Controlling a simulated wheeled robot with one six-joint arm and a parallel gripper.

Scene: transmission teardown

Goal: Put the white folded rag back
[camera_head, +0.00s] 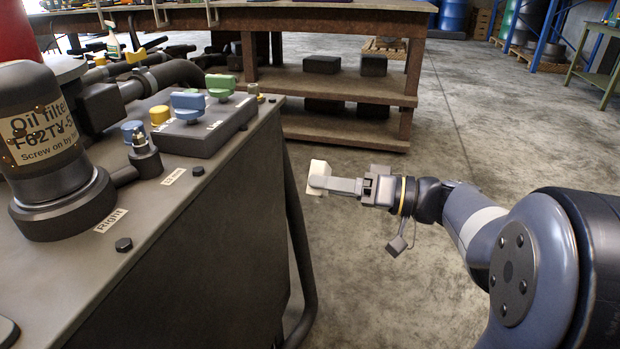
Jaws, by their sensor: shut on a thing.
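The white folded rag (319,168) is between the fingers of my gripper (322,182), near the middle of the camera_head view. Part of it shows above the fingers and a corner hangs below them. My gripper is shut on the rag and points left. It holds the rag in the air, just right of the dark machine housing. Part of the rag is hidden behind the near finger.
The machine housing (240,210) fills the left, with an oil filter (45,140), coloured knobs (188,103) and a side tube (298,240). A brown workbench (345,80) with shelves holding dark blocks stands behind.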

